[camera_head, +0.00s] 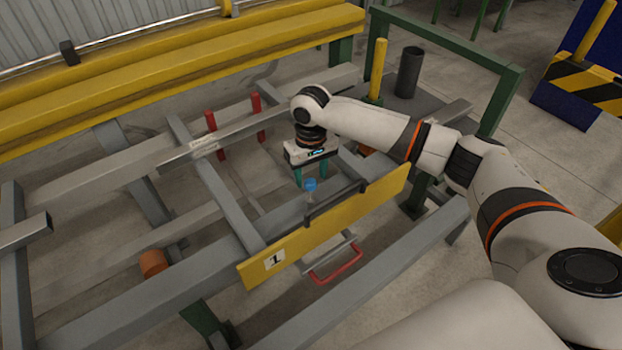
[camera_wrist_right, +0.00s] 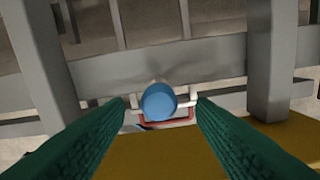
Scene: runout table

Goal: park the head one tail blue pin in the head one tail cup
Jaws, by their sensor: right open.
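The blue pin (camera_head: 310,185) has a round blue head and stands upright on a thin grey stem at the beam behind the yellow board marked 1 (camera_head: 325,225). In the right wrist view its blue head (camera_wrist_right: 159,102) shows in the gap between the green fingers. My right gripper (camera_head: 311,178) is open and points down just above and around the pin head; I cannot tell whether a finger touches it. An orange cylinder (camera_head: 152,262) sits by the beam at left; I cannot tell whether it is the cup. My left gripper is not in view.
Grey beams cross the frame. Red posts (camera_head: 211,121) stand behind the gripper. A red handle (camera_head: 337,266) hangs below the yellow board. A dark cylinder (camera_head: 408,72) and a yellow post (camera_head: 378,70) stand at the back, near the green frame (camera_head: 450,45).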

